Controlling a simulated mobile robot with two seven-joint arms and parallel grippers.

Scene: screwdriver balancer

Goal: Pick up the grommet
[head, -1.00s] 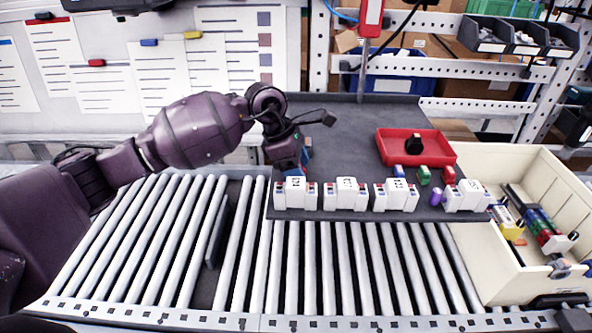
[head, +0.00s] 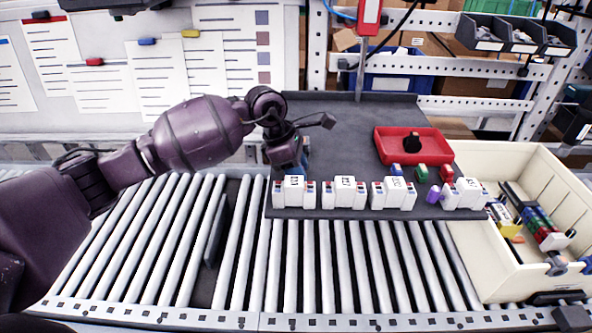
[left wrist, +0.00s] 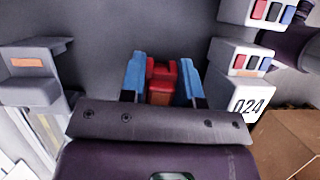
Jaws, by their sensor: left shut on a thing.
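My left gripper (head: 304,158) is over the far left part of the dark grey board, behind the leftmost white block. In the left wrist view its two blue fingers (left wrist: 160,78) are closed on the sides of a small red piece (left wrist: 161,72), which looks like the grommet. The red piece sits between the fingertips, and its lower part looks brownish. In the head view my gripper hides it. I cannot tell whether it still touches the board. My right gripper is in neither view.
White blocks (head: 343,195) line the board's (head: 340,130) front edge; small blue, green, red and purple pieces (head: 421,173) lie behind them at right. A red tray (head: 440,150) holds a black part. A cream bin (head: 480,265) stands right, rollers (head: 330,270) in front.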

